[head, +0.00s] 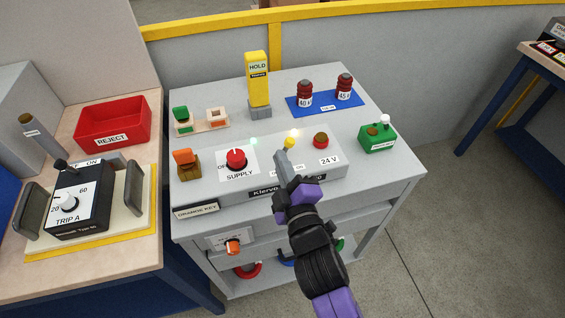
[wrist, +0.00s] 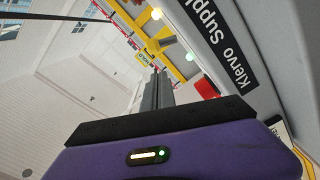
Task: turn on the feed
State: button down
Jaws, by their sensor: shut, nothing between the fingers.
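A grey supply panel, marked Klervo Supply in the wrist view (wrist: 222,40), lies on the grey bench. In the head view it carries a red rotary knob (head: 236,158) on a white SUPPLY plate, with OFF partly readable. A yellow part (head: 289,143) stands right of the knob, beside a glowing yellow light (head: 294,133). A red-topped button (head: 320,140) with a 24 V label is further right. My gripper (head: 281,154) is shut and empty, its tips close to the yellow part; contact cannot be told. My fingers hide part of the panel labels.
An orange-topped block (head: 185,163), a yellow HOLD post (head: 257,80), red 40 A (head: 305,95) and 45 A parts on a blue mat, and a green box (head: 377,136) surround the panel. A TRIP A unit (head: 78,200) and red REJECT bin (head: 112,122) are left.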

jog(key=b+v, duration=0.2)
jog(key=v, duration=0.8)
jog(key=shift+s+a, duration=0.1)
dwell(0.3)
jog(key=s+d+m+g+h, duration=0.1)
jog(key=s+d+m, duration=0.4)
jog(key=s, duration=0.4)
jog(key=s+d+f+m+h, duration=0.1)
jog(key=s+d+m, duration=0.4)
jog(key=s, duration=0.5)
jog(key=s+d+f+m+g+h, duration=0.1)
jog(key=s+d+m+h, duration=0.2)
jog(key=s, duration=0.7)
jog(key=d+m, duration=0.2)
jog(key=d, duration=0.2)
jog(key=shift+s+g, duration=0.2)
jog(key=shift+g, duration=0.1)
